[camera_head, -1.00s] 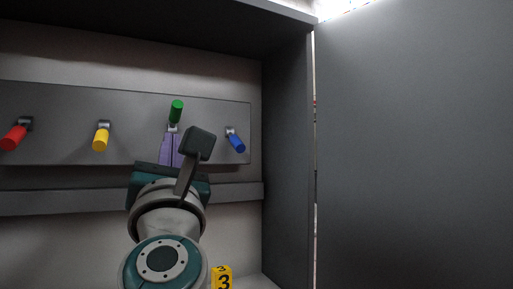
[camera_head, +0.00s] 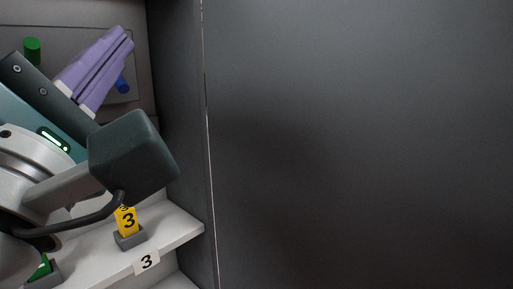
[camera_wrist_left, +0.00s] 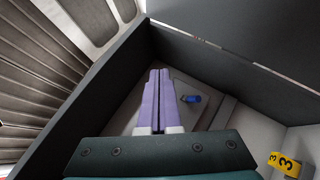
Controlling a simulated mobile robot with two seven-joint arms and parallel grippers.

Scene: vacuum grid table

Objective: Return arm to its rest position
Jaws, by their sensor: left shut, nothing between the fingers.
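My left gripper (camera_head: 103,62) is large at the left of the head view, pointing up and to the right in front of the cabinet's back panel. Its two purple fingers lie together, shut, with nothing between them. In the left wrist view the closed fingers (camera_wrist_left: 158,98) point up toward the cabinet interior. My right gripper is in neither view.
A green handle (camera_head: 32,47) and a blue handle (camera_head: 122,85) sit on the grey panel (camera_head: 65,37). A yellow block marked 3 (camera_head: 127,221) stands in a holder on the white shelf (camera_head: 185,232). A big grey door panel (camera_head: 360,140) fills the right side.

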